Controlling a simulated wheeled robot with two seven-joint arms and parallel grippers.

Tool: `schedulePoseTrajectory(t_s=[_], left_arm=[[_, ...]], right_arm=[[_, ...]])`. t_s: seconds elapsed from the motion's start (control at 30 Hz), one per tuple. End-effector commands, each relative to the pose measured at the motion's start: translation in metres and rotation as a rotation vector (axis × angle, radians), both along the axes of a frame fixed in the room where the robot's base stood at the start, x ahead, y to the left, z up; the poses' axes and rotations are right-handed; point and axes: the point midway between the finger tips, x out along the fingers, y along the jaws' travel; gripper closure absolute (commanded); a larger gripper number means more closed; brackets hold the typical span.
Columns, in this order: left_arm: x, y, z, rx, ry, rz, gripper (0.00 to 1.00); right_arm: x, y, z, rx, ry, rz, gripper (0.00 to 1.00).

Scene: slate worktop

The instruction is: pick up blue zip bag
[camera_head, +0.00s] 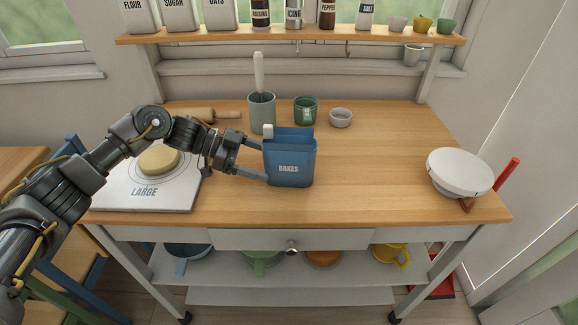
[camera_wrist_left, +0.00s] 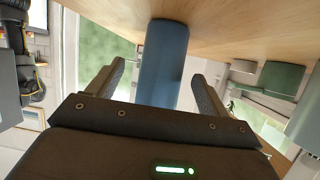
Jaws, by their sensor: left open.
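The blue zip bag (camera_head: 289,169), labelled "BAKES", stands upright near the front middle of the wooden worktop. A small pale piece shows at its top left corner. My left gripper (camera_head: 262,163) comes in from the left with its fingers at the bag's left side. In the left wrist view the gripper (camera_wrist_left: 160,88) is open, and the bag (camera_wrist_left: 163,65) shows between its two fingers with gaps on both sides. The bag's lower part in that view is hidden by the gripper body. My right gripper is not in view.
A grey-green crock (camera_head: 262,115), a green mug (camera_head: 305,111) and a small grey bowl (camera_head: 341,118) stand behind the bag. A board marked "LARGE" (camera_head: 118,190) lies under my left arm. The worktop between is clear.

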Motion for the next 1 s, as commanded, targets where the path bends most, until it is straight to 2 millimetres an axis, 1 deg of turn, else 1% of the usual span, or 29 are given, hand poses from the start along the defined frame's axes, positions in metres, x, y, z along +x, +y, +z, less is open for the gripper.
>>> schedulePoseTrajectory(t_s=[0.2, 0.3, 0.4, 0.57, 0.67, 0.9, 1.0], left_arm=[[0.001, -0.029, -0.012, -0.001, -0.002, -0.004, 0.21], [0.000, -0.042, -0.017, 0.000, -0.002, -0.003, 0.21], [0.000, -0.046, -0.017, 0.001, -0.001, -0.001, 0.21], [0.000, -0.046, -0.016, 0.000, -0.001, -0.001, 0.21], [0.000, -0.046, -0.016, 0.000, -0.001, -0.001, 0.33], [0.000, -0.046, -0.016, 0.000, -0.001, -0.001, 0.64], [0.000, -0.046, -0.016, 0.000, -0.001, -0.001, 0.65]], right_arm=[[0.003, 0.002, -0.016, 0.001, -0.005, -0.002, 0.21], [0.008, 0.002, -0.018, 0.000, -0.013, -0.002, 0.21], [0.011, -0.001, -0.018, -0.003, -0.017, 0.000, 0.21], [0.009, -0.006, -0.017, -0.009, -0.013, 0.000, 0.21], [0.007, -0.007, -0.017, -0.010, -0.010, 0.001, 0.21], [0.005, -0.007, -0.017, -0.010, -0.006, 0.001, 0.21], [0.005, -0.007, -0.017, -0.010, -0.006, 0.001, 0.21]])
